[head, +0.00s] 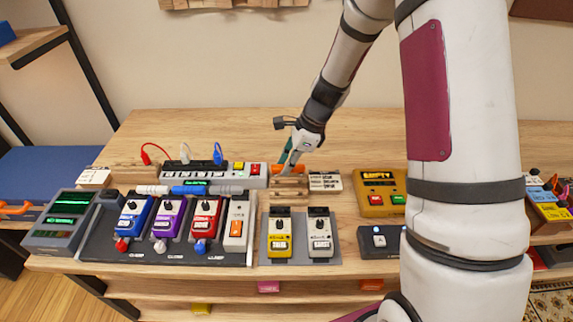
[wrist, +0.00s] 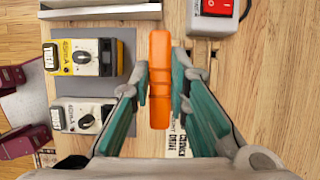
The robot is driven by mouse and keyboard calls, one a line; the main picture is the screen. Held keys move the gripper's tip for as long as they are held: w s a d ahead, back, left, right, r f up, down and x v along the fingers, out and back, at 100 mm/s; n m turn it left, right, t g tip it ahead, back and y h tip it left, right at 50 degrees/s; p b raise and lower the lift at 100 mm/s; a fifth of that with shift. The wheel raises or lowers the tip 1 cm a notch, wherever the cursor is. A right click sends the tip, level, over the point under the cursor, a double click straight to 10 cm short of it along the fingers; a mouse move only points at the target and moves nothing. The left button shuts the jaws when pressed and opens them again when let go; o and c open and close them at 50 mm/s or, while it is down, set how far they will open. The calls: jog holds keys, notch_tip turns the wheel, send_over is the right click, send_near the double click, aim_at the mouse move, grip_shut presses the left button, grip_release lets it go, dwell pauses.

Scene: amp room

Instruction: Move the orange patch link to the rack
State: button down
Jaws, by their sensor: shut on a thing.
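The orange patch link (wrist: 160,80) is a stubby orange bar, upright in the wrist view, between the fingertips of my gripper (wrist: 160,88). My gripper is shut on it. In the head view the link (head: 279,169) shows partly behind the teal fingers of my gripper (head: 289,163). A small wooden block with slots (head: 290,186), which looks like the rack, lies just below the link in that view. In the wrist view the link and fingers hide part of this block (wrist: 204,52). I cannot tell whether the link touches it.
A printed card (head: 325,181) lies right of the wooden block. A yellow pedal (head: 281,232) and white pedal (head: 320,232) stand in front on a grey mat. A yellow box (head: 379,180) is further right. The table behind is clear.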

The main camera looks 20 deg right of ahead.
jog(key=b, duration=0.4)
send_over(285, 194)
jog(key=shift+d+f, duration=0.25)
jog(key=shift+f, duration=1.4)
jog(key=shift+d+f, duration=0.2)
jog(key=shift+f, duration=1.65)
jog(key=shift+s+f, duration=0.15)
jog(key=shift+f, duration=0.95)
jog(key=c, duration=1.5)
grip_release()
jog(key=o, duration=0.4)
jog(key=shift+r, duration=0.1)
jog(key=shift+r+p, duration=1.95)
jog(key=shift+r, duration=1.55)
